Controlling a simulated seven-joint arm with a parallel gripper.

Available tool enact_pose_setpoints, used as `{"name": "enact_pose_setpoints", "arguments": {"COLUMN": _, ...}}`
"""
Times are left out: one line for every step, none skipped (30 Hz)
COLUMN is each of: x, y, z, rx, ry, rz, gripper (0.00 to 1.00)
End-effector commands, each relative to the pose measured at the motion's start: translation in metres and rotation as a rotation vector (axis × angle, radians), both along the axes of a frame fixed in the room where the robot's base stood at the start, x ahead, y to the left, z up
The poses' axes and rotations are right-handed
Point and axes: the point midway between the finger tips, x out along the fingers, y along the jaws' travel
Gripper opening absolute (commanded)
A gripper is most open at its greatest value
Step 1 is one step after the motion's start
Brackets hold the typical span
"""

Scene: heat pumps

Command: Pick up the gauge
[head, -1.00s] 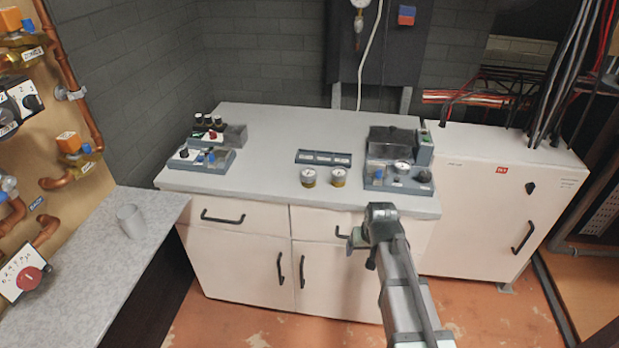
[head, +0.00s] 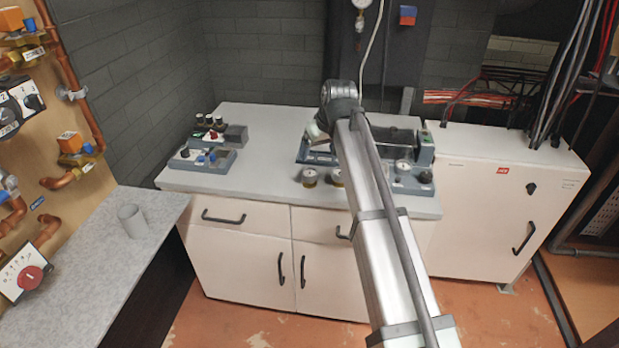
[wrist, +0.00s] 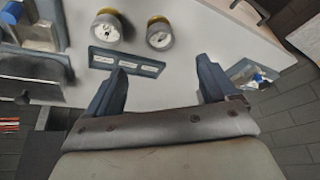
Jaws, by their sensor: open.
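Two round gauges with white faces and brass-coloured bases stand on the worktop. In the head view, one gauge (head: 309,176) is clear and the other (head: 336,177) is partly hidden by my arm. In the wrist view both show beyond the fingers: the left one (wrist: 107,28) and the right one (wrist: 159,35). A third white dial (head: 402,166) sits on the grey unit at the right. My gripper (wrist: 163,75) is open and empty above the worktop, apart from the gauges. Its fingers are hidden behind my arm in the head view.
A low labelled rack (wrist: 127,62) lies between the gauges and my gripper. A grey control unit (head: 415,180) stands on the right of the worktop (head: 265,130), and another (head: 205,158) on the left. The middle left of the worktop is clear. A wall stands behind.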

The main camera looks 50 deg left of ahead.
Motion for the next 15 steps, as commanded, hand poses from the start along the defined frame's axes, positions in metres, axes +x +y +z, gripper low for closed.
{"name": "enact_pose_setpoints", "arguments": {"x": -0.001, "y": -0.002, "z": -0.001, "rx": -0.007, "ry": -0.005, "rz": 0.020, "gripper": 0.86}}
{"name": "enact_pose_setpoints", "arguments": {"x": -0.001, "y": -0.002, "z": -0.002, "rx": -0.009, "ry": -0.008, "rz": 0.029, "gripper": 0.86}}
{"name": "enact_pose_setpoints", "arguments": {"x": -0.001, "y": -0.002, "z": -0.003, "rx": -0.011, "ry": -0.011, "rz": 0.039, "gripper": 0.86}}
{"name": "enact_pose_setpoints", "arguments": {"x": -0.001, "y": -0.001, "z": -0.005, "rx": -0.011, "ry": -0.013, "rz": 0.044, "gripper": 0.86}}
{"name": "enact_pose_setpoints", "arguments": {"x": -0.001, "y": 0.000, "z": -0.007, "rx": -0.011, "ry": -0.015, "rz": 0.046, "gripper": 0.86}}
{"name": "enact_pose_setpoints", "arguments": {"x": -0.001, "y": 0.002, "z": -0.011, "rx": -0.012, "ry": -0.015, "rz": 0.048, "gripper": 0.86}}
{"name": "enact_pose_setpoints", "arguments": {"x": 0.000, "y": 0.003, "z": -0.014, "rx": -0.012, "ry": -0.015, "rz": 0.048, "gripper": 0.86}}
{"name": "enact_pose_setpoints", "arguments": {"x": 0.000, "y": 0.005, "z": -0.019, "rx": -0.012, "ry": -0.015, "rz": 0.048, "gripper": 0.86}}
{"name": "enact_pose_setpoints", "arguments": {"x": 0.000, "y": 0.008, "z": -0.026, "rx": -0.012, "ry": -0.015, "rz": 0.048, "gripper": 0.86}}
{"name": "enact_pose_setpoints", "arguments": {"x": 0.001, "y": 0.010, "z": -0.031, "rx": -0.012, "ry": -0.015, "rz": 0.047, "gripper": 0.86}}
{"name": "enact_pose_setpoints", "arguments": {"x": 0.001, "y": 0.012, "z": -0.035, "rx": -0.012, "ry": -0.015, "rz": 0.047, "gripper": 0.86}}
{"name": "enact_pose_setpoints", "arguments": {"x": 0.001, "y": 0.015, "z": -0.042, "rx": -0.013, "ry": -0.015, "rz": 0.047, "gripper": 0.86}}
{"name": "enact_pose_setpoints", "arguments": {"x": 0.002, "y": 0.017, "z": -0.047, "rx": -0.012, "ry": -0.016, "rz": 0.047, "gripper": 0.86}}
{"name": "enact_pose_setpoints", "arguments": {"x": 0.002, "y": 0.019, "z": -0.052, "rx": -0.012, "ry": -0.016, "rz": 0.047, "gripper": 0.86}}
{"name": "enact_pose_setpoints", "arguments": {"x": 0.002, "y": 0.021, "z": -0.057, "rx": -0.012, "ry": -0.016, "rz": 0.047, "gripper": 0.86}}
